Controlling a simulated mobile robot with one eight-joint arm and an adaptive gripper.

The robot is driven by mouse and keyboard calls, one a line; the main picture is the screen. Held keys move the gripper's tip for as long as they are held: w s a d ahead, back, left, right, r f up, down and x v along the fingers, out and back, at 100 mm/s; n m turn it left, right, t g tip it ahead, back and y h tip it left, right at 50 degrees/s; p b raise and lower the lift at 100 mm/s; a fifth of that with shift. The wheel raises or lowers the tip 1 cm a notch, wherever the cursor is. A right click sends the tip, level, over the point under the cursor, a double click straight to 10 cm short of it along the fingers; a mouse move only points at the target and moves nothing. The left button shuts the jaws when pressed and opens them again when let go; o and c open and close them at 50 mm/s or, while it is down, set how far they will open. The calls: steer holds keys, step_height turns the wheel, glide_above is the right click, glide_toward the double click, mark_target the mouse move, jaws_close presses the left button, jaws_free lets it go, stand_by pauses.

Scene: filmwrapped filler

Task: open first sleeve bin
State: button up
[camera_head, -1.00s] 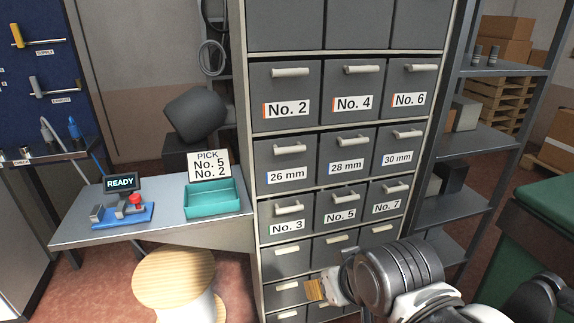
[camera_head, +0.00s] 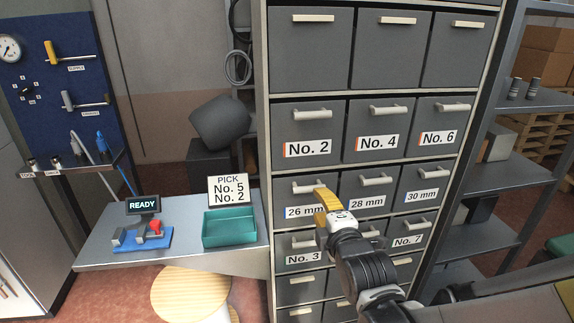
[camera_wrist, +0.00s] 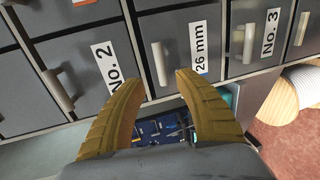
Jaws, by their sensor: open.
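The cabinet of grey bins (camera_head: 265,150) fills the middle of the head view, with every visible bin shut. The sign (camera_head: 229,190) reads "PICK No. 5 No. 2". The No. 2 bin (camera_head: 305,118) is above the 26 mm bin (camera_head: 290,198). The No. 5 bin's label is hidden behind my arm. My gripper (camera_head: 322,200) is open and empty in front of the 26 mm bin. In the wrist view, the 26 mm bin's handle (camera_wrist: 160,64) appears between my gripper's fingertips (camera_wrist: 158,84); I cannot tell whether they touch it.
Neighbouring handles are close: No. 2 (camera_wrist: 60,88) and No. 3 (camera_wrist: 248,44). A teal tray (camera_head: 230,238) and a READY display (camera_head: 143,205) stand on the bench at left. A metal shelf (camera_head: 510,170) stands right of the cabinet.

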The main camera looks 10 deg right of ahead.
mark_target(310, 191)
steer(key=w+b, duration=0.1)
steer(key=w, duration=0.2)
steer(key=w+f+b, duration=0.1)
steer(key=w, duration=0.2)
steer(key=w+f+b, duration=0.1)
steer(key=w, duration=0.3)
steer(key=shift+w+f, duration=0.1)
jaws_close()
